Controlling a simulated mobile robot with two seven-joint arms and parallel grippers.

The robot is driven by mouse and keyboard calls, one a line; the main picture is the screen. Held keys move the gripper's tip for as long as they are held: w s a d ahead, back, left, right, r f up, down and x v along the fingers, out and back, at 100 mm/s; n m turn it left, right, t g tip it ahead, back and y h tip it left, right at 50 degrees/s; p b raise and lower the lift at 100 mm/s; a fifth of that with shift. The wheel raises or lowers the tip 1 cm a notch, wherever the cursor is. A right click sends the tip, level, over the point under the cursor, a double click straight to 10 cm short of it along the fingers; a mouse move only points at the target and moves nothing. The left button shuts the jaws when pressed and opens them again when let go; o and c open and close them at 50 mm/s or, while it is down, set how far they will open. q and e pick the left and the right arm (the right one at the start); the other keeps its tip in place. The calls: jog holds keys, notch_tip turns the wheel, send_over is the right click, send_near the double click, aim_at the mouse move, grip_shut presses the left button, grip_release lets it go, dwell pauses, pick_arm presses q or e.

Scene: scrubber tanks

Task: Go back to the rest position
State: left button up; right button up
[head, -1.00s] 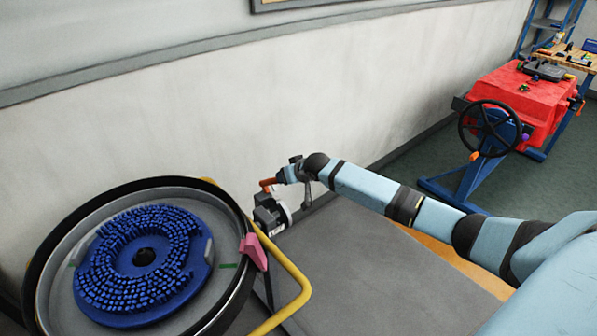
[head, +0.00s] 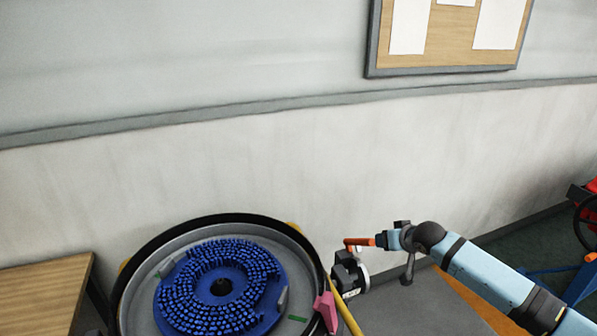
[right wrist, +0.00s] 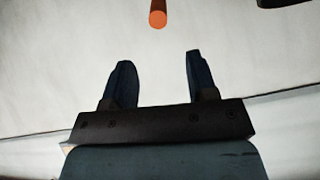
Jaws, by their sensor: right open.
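My right arm comes in from the right in the head view. My right gripper (head: 384,240) is at its end, close to an orange handle (head: 358,241) above a black unit beside the round tank. In the right wrist view my right gripper (right wrist: 158,72) has its two dark fingers spread apart with nothing between them. The orange handle's rounded end (right wrist: 158,14) shows just beyond the fingertips, apart from them. My left gripper is in neither view.
A round tank (head: 130,290) holds a blue brush disc (head: 185,300), with a pink wedge (head: 326,312) at its rim. A wooden table (head: 45,285) stands left. A pinboard (head: 445,50) hangs on the wall. Grey surface lies under my arm; a wheel (head: 590,222) shows at the right edge.

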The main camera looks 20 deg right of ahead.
jog(key=s+a+f+n+y+p, duration=0.2)
jog(key=s+a+f+p, duration=0.1)
jog(key=s+a+f, duration=0.5)
pick_arm(q)
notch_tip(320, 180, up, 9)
jog(key=p, duration=0.6)
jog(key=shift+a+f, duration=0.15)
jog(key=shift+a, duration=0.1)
pick_arm(e)
jog(key=s+a, duration=0.5)
jog(key=s, duration=0.3)
jog(key=s+a+n, duration=0.1)
jog(key=s+a, duration=0.4)
jog(key=s, duration=0.4)
jog(key=s+a+n+t, duration=0.1)
jog(key=s+a, duration=0.5)
jog(key=s, duration=0.3)
jog(key=shift+f, duration=0.15)
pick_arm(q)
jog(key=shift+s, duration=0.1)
